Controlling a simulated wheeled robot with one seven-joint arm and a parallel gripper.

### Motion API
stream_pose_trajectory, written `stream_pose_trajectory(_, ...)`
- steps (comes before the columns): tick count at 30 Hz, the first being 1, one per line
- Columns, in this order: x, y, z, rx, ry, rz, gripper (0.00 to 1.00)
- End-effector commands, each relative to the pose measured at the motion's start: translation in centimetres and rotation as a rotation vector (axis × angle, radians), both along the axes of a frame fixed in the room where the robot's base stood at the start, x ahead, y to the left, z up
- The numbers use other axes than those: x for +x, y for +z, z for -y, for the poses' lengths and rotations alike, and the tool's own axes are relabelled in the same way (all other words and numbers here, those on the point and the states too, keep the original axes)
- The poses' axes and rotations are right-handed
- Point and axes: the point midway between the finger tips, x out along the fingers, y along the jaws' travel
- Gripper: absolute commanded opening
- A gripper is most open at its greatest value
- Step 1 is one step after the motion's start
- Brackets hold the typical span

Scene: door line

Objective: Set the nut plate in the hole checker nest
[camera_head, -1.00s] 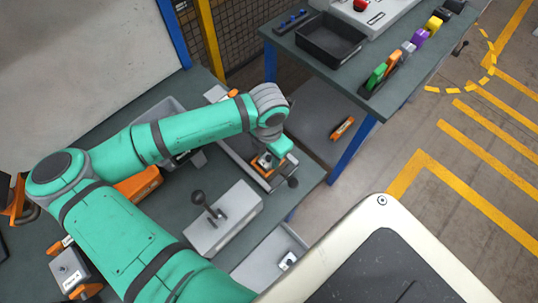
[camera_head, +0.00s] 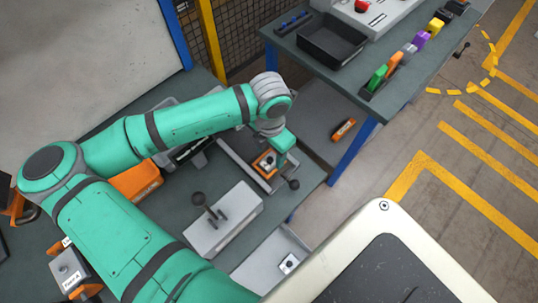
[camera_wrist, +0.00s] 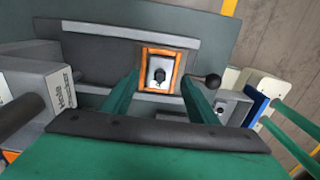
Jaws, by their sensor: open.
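The hole checker nest is an orange square frame (camera_wrist: 143,68) at the right end of the grey fixture. A pale plate with a dark round centre, seemingly the nut plate (camera_wrist: 160,66), sits inside the frame and looks flat and square to it. In the head view the nest (camera_head: 258,165) shows just left of my gripper (camera_head: 279,165). In the wrist view my gripper (camera_wrist: 158,82) is open, its green fingers apart on either side, with the plate visible between them and not clasped. Exact fingertip height above the nest is hard to tell.
A black ball-ended lever (camera_head: 293,184) stands close to the right of the nest. A grey block with a black-knobbed handle (camera_head: 225,218) is in front. A light tray (camera_head: 262,262) at the table edge holds a similar small plate (camera_head: 288,263). A side table (camera_head: 335,70) is behind.

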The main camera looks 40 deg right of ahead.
Motion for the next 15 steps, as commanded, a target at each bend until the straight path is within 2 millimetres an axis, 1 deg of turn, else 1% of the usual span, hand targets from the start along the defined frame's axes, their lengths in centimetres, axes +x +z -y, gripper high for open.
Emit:
stream_pose_trajectory(1,0.1,1.2,0.0,-0.001,0.000,0.004,0.54)
stream_pose_trajectory(3,0.1,2.7,0.0,-0.001,-0.001,0.004,0.54)
stream_pose_trajectory(9,0.1,6.4,-0.1,0.000,-0.003,0.005,0.54)
stream_pose_trajectory(12,0.1,7.7,-0.1,0.001,-0.002,0.005,0.54)
stream_pose_trajectory(15,0.1,8.4,-0.1,0.002,-0.003,0.004,0.54)
